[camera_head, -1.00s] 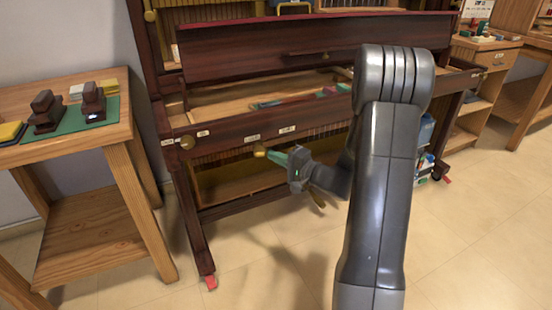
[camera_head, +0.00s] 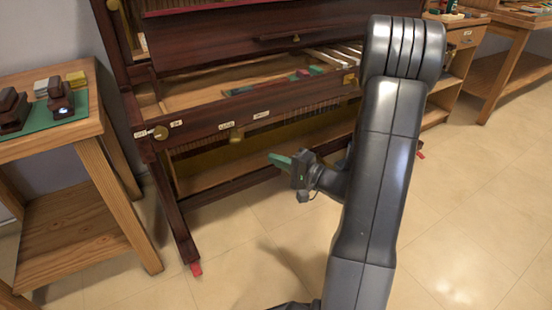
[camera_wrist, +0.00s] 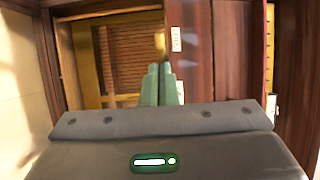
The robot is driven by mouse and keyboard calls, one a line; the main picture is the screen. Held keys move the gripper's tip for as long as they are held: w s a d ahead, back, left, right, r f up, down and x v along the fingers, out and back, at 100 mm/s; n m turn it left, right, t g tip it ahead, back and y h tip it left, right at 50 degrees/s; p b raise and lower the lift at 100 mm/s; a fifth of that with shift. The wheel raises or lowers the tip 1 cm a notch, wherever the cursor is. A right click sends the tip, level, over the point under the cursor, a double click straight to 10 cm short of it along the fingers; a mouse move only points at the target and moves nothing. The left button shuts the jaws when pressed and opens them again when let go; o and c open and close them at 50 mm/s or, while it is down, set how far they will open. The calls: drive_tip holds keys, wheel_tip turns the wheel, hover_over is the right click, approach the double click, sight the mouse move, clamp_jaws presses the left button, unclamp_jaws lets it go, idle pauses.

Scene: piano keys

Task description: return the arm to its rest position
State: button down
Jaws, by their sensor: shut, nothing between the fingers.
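My gripper (camera_head: 280,160) hangs in front of the lower part of the dark red piano (camera_head: 185,215), at the end of my grey arm. Its green fingers are together, with nothing between them. The fingers (camera_wrist: 157,84) also show side by side in the wrist view, pointing at the piano's front rail and open lower section. In the head view the gripper is apart from the piano, left of my large arm link. The arm link hides part of the piano's right side.
A wooden table (camera_head: 95,165) at the left holds dark blocks on a green mat (camera_head: 40,118). A brass knob (camera_head: 236,134) sits on the piano's front rail. A wooden desk (camera_head: 460,45) stands at the back right. Tiled floor (camera_head: 450,230) is clear at the right.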

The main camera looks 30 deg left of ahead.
drive_tip(key=w+a+b, duration=0.1)
drive_tip(key=w+a, duration=0.3)
drive_tip(key=a, duration=0.6)
drive_tip(key=shift+w, duration=0.3)
